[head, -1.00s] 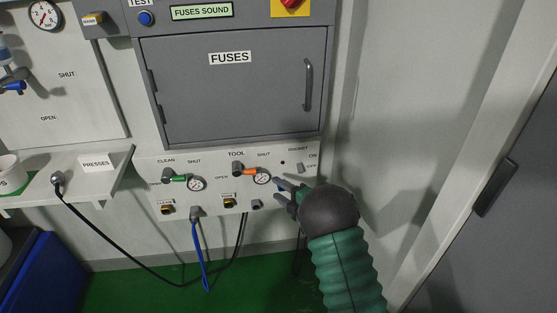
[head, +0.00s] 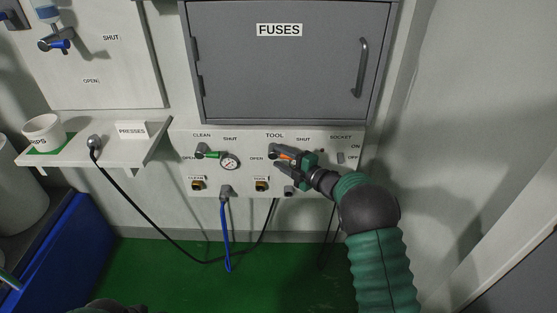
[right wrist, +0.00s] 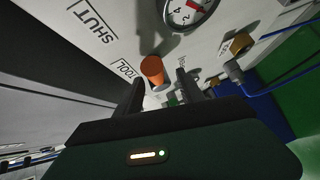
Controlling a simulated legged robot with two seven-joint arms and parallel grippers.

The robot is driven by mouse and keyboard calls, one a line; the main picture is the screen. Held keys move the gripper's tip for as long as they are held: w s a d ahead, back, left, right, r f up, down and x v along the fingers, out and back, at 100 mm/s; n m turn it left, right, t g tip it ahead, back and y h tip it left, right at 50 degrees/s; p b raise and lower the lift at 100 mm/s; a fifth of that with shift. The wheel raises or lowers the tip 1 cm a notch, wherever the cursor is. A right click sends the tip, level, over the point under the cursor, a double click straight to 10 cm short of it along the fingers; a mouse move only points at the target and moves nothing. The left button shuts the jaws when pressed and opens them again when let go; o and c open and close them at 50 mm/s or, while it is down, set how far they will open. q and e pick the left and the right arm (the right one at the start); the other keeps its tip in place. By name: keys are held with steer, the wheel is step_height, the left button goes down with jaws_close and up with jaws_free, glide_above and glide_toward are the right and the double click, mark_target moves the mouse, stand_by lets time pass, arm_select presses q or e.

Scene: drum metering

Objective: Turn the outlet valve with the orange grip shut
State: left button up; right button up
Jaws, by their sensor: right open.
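The outlet valve with the orange grip (head: 284,156) is on the white panel under the TOOL label. My right gripper (head: 281,161) is at the valve, jaws open. In the right wrist view the orange grip (right wrist: 152,70) shows nearly end-on, ahead of and between the two dark fingers (right wrist: 160,94). I cannot tell whether either finger touches it. The SHUT label (head: 303,139) is above right and the OPEN label (head: 256,158) is to the left. My left gripper is not seen.
A green-grip valve (head: 209,154) and a gauge (head: 230,162) are left on the same panel. The grey fuse cabinet (head: 285,80) is directly above. A blue hose (head: 225,235) and black cables hang below.

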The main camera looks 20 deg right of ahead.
steer(key=shift+x, duration=1)
steer(key=shift+d, duration=0.1)
steer(key=shift+c, duration=1.4)
steer(key=shift+s+f, duration=0.1)
steer(key=shift+s, duration=0.05)
jaws_close()
steer(key=shift+r+p, duration=0.2)
steer(key=shift+p, duration=0.4)
steer(key=shift+f+n, duration=0.3)
steer(key=shift+o, duration=1.4)
jaws_free()
